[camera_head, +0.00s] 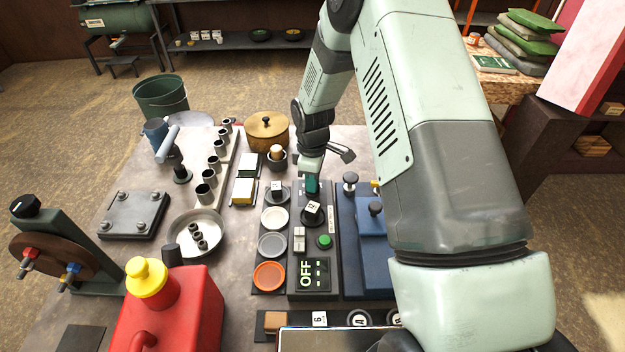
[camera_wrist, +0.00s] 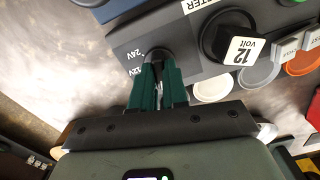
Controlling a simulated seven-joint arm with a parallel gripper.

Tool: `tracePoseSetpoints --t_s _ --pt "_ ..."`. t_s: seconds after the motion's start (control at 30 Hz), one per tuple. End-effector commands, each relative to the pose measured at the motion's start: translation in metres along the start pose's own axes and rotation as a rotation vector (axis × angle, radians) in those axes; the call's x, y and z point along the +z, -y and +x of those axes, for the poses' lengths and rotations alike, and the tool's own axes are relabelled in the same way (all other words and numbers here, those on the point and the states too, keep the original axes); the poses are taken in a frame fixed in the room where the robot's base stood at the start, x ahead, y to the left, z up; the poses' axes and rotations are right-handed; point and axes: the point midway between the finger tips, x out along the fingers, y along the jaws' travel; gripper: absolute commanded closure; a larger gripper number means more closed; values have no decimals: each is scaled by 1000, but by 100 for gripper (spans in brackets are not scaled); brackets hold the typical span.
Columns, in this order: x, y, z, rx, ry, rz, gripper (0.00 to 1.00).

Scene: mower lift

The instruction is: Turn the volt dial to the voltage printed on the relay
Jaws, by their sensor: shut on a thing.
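The volt dial (camera_wrist: 156,54) is a small dark knob on the grey panel (camera_wrist: 192,62), with "24V" and "12V" printed beside it in the wrist view. My gripper (camera_wrist: 158,70) has its green fingers shut on the dial from both sides. Which label the dial points at is hidden by the fingers. The relay (camera_wrist: 240,48) is a black block with a white label reading "12 volt". It sits close by on a round black base. In the head view my gripper (camera_head: 312,184) is just beyond the relay (camera_head: 313,208), and the dial is hidden there.
The tester panel has a green button (camera_head: 324,241) and a display reading "OFF" (camera_head: 312,274). Left of it are coloured dishes, including an orange one (camera_head: 269,275). A blue device (camera_head: 368,245) stands at right. A red can (camera_head: 175,318) stands at front left.

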Motion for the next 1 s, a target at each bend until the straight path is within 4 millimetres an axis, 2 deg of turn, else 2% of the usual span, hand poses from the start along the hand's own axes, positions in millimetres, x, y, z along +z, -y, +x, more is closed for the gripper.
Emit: tracePoseSetpoints --t_s 1.0 --pt "0 0 0 1 -1 958 100"
